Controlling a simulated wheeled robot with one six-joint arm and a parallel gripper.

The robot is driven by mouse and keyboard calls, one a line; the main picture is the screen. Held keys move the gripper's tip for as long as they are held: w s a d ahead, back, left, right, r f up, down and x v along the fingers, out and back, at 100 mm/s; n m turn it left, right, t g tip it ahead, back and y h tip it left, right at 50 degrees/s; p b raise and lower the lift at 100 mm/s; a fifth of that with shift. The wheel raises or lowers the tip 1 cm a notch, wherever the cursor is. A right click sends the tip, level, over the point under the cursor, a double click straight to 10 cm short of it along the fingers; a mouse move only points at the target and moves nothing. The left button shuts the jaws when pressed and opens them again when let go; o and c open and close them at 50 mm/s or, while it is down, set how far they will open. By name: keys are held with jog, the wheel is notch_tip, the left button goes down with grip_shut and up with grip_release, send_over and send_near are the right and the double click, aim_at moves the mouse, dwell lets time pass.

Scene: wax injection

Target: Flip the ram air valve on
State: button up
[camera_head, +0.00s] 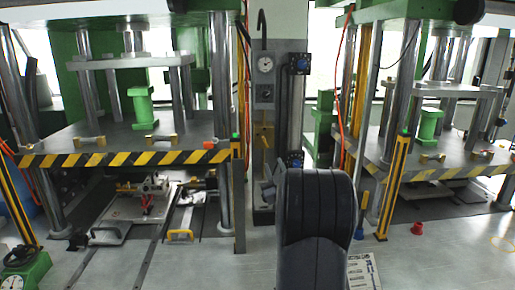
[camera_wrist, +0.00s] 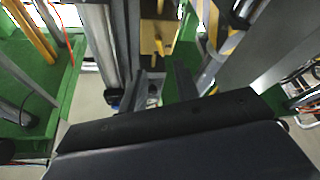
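A narrow control panel (camera_head: 265,95) stands between the two presses in the head view, with a round gauge on its upper part. A small yellow valve handle (camera_head: 264,137) shows lower on this panel. In the wrist view a yellow handle (camera_wrist: 159,46) sits on a brass-coloured plate (camera_wrist: 150,30), beyond my fingertips. My gripper (camera_wrist: 163,80) is open, its two dark fingers apart with nothing visible between them. It is short of the handle and does not appear to touch it. In the head view my dark arm link hides most of my gripper.
A left press (camera_head: 125,135) and a right press (camera_head: 440,155) with striped edges flank the panel. Yellow guard posts (camera_head: 394,185) stand near the right press. In the wrist view grey columns (camera_wrist: 108,45) stand close on both sides. Grey floor (camera_head: 420,265) is open at front right.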

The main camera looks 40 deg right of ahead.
aim_at(266, 144)
jog(key=p+x, duration=0.4)
jog(key=x, duration=0.6)
jog(key=shift+w+d+r, duration=0.1)
jog(key=shift+w+r, duration=0.05)
jog(key=shift+w, duration=0.1)
jog(key=shift+c, duration=0.2)
grip_shut()
